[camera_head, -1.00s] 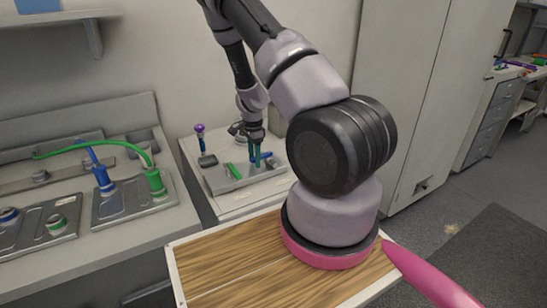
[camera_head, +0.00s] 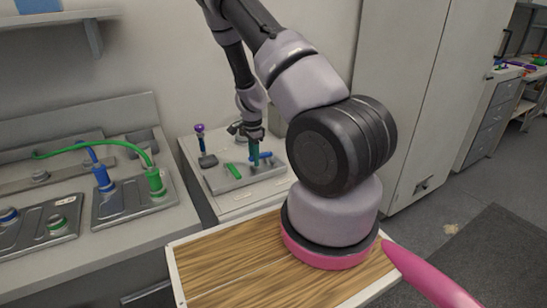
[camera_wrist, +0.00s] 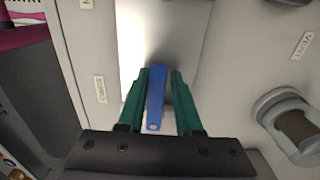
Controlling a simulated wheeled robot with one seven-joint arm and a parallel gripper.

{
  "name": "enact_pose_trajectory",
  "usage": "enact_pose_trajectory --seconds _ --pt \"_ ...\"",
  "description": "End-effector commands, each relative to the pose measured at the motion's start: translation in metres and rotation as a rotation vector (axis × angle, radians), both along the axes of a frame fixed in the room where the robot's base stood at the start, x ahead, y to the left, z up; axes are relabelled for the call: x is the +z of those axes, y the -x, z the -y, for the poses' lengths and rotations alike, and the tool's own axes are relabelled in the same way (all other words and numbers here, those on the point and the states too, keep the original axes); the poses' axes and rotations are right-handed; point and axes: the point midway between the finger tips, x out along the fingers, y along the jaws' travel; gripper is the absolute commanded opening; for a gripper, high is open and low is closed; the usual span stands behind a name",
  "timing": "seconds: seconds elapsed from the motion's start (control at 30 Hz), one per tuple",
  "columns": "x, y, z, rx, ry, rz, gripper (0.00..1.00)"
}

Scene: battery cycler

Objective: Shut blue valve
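The blue valve handle (camera_head: 264,156) is on the grey panel at the back, partly hidden by my gripper (camera_head: 255,162). In the wrist view the blue handle (camera_wrist: 155,95) lies lengthwise between the two green fingers of my gripper (camera_wrist: 158,78). The fingers are apart, one on each side of the handle, with narrow gaps near the tips. I cannot tell whether they reach down around it or hover just above it.
A green handle (camera_head: 232,170) lies left of my gripper on the same panel (camera_head: 240,183). A purple-topped part (camera_head: 200,140) stands to its left. A grey round fitting (camera_wrist: 290,122) is at the right in the wrist view. Green and blue connectors stand on the left bench.

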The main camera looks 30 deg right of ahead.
Motion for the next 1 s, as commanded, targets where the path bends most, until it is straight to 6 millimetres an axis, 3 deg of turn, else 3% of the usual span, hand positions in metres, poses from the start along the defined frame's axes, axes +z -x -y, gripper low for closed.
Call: enact_pose_trajectory --seconds 0.03,0.07,0.43,1.0 --pt "0.0 -0.001 0.0 0.001 0.001 0.002 0.38" --pt "0.0 -0.001 0.0 0.001 0.001 0.002 0.44" --pt "0.006 -0.001 0.0 0.001 0.001 0.002 0.44" --pt "0.072 -0.005 -0.001 0.003 0.0 0.003 0.44"
